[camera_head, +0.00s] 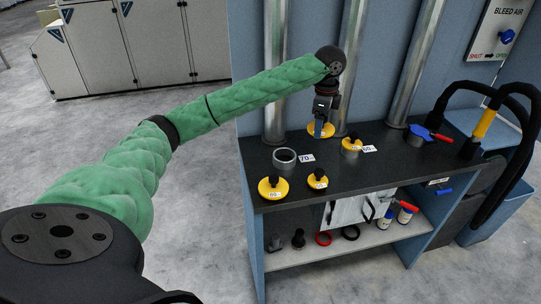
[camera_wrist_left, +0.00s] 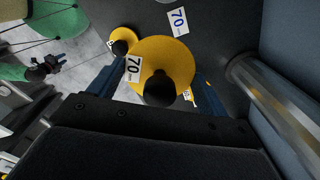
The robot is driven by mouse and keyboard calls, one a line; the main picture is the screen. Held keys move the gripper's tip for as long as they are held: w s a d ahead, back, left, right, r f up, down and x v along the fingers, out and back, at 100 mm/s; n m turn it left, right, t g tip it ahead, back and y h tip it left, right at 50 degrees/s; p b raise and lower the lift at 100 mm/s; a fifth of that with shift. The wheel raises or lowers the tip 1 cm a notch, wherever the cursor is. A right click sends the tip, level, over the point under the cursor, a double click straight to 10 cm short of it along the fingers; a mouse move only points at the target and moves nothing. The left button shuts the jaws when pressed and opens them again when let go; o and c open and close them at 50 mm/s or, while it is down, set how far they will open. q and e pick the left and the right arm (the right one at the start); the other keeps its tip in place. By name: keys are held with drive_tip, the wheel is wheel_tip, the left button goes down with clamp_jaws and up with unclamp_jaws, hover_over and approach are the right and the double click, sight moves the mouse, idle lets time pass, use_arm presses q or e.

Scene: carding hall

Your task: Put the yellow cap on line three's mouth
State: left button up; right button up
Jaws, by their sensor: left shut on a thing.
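My left gripper (camera_head: 322,130) is shut on the black knob of a yellow cap (camera_head: 318,131) and holds it over the back of the dark bench. In the left wrist view this cap (camera_wrist_left: 165,58) shows a tag reading 70, between the fingers (camera_wrist_left: 158,92). An open grey pipe mouth (camera_head: 284,157) stands at the bench's left, beside a 70 label (camera_head: 306,158). The held cap is apart from it, behind and to its right. Another yellow cap (camera_head: 351,147) appears to sit on a mouth farther right. Which mouth is line three's cannot be read. My right gripper is not in view.
Two loose yellow caps, a larger one (camera_head: 273,189) and a smaller one (camera_head: 317,181), lie along the front of the bench (camera_head: 385,172). Tall metal pipes (camera_head: 275,70) rise behind. A blue-and-red clamp-like item (camera_head: 424,133) and black hoses (camera_head: 507,100) occupy the right end.

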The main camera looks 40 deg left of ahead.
sight(309, 126)
use_arm(q)
drive_tip(key=shift+m, duration=0.4)
drive_tip(key=shift+w+d, duration=0.1)
drive_tip(key=shift+d, duration=0.15)
drive_tip(key=shift+d+m, duration=0.15)
drive_tip(key=shift+m, duration=0.35)
drive_tip(key=shift+a+f, duration=0.1)
drive_tip(key=shift+a, duration=0.35)
drive_tip(key=a, duration=0.1)
drive_tip(key=s+a+f+p, duration=0.1)
drive_tip(key=a+f, duration=0.1)
drive_tip(key=shift+s+a+p, duration=0.2)
drive_tip(key=shift+s+p, duration=0.1)
drive_tip(key=shift+s, duration=0.05)
drive_tip(key=shift+s+a+f+p, duration=0.5)
drive_tip(key=shift+a+f+p, duration=0.2)
drive_tip(key=shift+a+f, duration=0.65)
drive_tip(key=shift+s+a+f+p, duration=0.45)
drive_tip(key=shift+a+f+p, duration=0.35)
drive_tip(key=shift+f, duration=0.8)
drive_tip(key=shift+s+a+f+p, duration=0.55)
drive_tip(key=shift+a+f, duration=0.7)
drive_tip(key=shift+f, duration=0.25)
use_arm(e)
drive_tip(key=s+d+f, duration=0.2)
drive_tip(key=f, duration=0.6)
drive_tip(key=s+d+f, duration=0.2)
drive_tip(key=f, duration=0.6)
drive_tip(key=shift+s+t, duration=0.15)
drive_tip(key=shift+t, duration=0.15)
